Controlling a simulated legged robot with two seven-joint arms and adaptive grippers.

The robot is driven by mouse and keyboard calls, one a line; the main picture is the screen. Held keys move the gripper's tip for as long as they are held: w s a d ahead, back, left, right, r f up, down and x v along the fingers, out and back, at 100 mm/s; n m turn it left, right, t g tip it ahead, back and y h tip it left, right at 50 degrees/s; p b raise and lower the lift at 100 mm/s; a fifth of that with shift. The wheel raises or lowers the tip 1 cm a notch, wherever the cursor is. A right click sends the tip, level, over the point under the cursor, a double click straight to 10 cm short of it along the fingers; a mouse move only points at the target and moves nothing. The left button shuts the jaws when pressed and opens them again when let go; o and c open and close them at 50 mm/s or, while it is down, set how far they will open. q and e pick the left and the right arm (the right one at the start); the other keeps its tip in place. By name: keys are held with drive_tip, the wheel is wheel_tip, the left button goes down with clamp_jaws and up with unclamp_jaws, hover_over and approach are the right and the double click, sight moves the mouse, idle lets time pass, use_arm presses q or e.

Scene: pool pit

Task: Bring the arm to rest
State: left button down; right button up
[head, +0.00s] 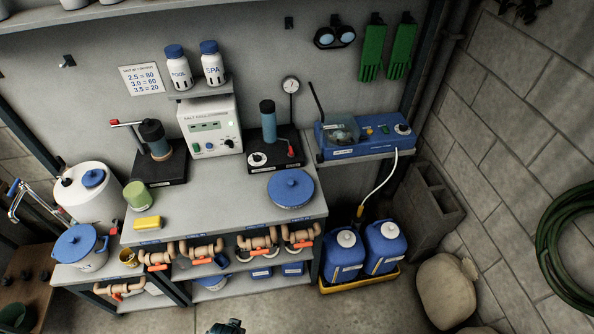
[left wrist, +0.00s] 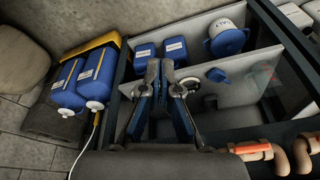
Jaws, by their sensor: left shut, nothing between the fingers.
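In the left wrist view, my left gripper (left wrist: 165,88) is shut and empty. Its two dark fingers stand in the lower middle, in front of the shelf unit, and they hide part of it. In the head view only a small dark piece, probably of my left arm or gripper, shows at the bottom edge. It is too small to tell more. It is apart from the bench (head: 225,215) and the valves. My right gripper is in neither view.
Orange-handled valves (head: 258,245) line the bench front. Blue jugs (head: 345,255) stand in a yellow tray (head: 360,278) at right. A blue-lidded pot (head: 80,247) is at left. A green hose (head: 570,245) hangs on the right wall. Floor in front of the bench is mostly clear.

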use_arm(q)
drive_tip(key=s+a+f+g, duration=0.1)
drive_tip(key=s+f, duration=0.3)
drive_tip(key=f, duration=0.6)
drive_tip(key=s+f, duration=0.4)
drive_tip(key=f, duration=0.5)
drive_tip(key=s+a+f, duration=0.2)
drive_tip(key=s+f, duration=0.7)
drive_tip(key=s, duration=0.3)
drive_tip(key=shift+s+a+f+g+b, duration=0.3)
drive_tip(key=shift+s+g+b, duration=0.05)
drive_tip(key=shift+s+g, duration=0.05)
